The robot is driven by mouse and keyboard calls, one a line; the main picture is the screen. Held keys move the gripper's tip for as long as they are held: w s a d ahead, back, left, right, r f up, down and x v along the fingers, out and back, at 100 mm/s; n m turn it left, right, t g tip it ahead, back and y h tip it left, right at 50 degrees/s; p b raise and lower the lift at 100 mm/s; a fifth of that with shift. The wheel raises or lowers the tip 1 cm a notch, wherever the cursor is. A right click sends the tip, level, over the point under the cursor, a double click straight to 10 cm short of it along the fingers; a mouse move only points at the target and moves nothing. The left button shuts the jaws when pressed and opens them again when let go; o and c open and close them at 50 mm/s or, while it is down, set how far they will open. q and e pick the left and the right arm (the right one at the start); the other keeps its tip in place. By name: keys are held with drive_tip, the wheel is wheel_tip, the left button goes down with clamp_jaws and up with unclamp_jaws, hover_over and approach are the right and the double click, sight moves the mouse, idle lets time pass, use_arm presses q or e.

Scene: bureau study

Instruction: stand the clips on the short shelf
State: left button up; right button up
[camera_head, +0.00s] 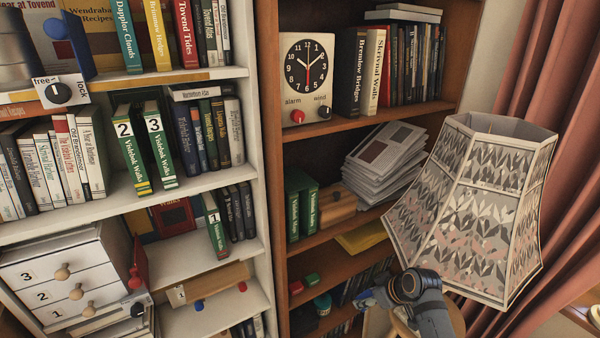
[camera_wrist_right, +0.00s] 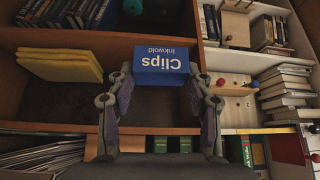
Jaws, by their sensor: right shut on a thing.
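The clips are a blue box (camera_wrist_right: 162,62) lettered "Clips" and "Inkwold" in the right wrist view. My right gripper (camera_wrist_right: 161,88) is shut on it, with one finger on each side. In the head view my right gripper (camera_head: 372,298) is in front of the lower part of the brown bookcase, left of and below the lampshade. The box is hard to make out there. The brown bookcase has several shelves; I cannot tell which one is the short shelf. My left gripper is not in view.
The big lampshade (camera_head: 478,205) stands close to my right arm. A yellow stack (camera_head: 362,237) lies on a brown shelf; it also shows in the wrist view (camera_wrist_right: 60,65). Lower are a red block (camera_head: 296,287), a green block (camera_head: 311,280) and a teal tub (camera_head: 322,304). Bare shelf shows beside the yellow stack.

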drive_tip(key=s+d+r+n+b, duration=0.1)
drive_tip(key=s+d+r+b, duration=0.1)
drive_tip(key=s+r+b, duration=0.3)
use_arm(q)
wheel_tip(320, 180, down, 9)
drive_tip(key=b, duration=0.3)
use_arm(e)
drive_tip(key=s+a+r+n+g+y, duration=0.1)
drive_tip(key=s+r, duration=0.4)
drive_tip(key=s, duration=0.6)
drive_tip(key=shift+a+n+g+y, duration=0.3)
drive_tip(key=shift+a+n, duration=0.6)
drive_tip(key=shift+a, duration=0.15)
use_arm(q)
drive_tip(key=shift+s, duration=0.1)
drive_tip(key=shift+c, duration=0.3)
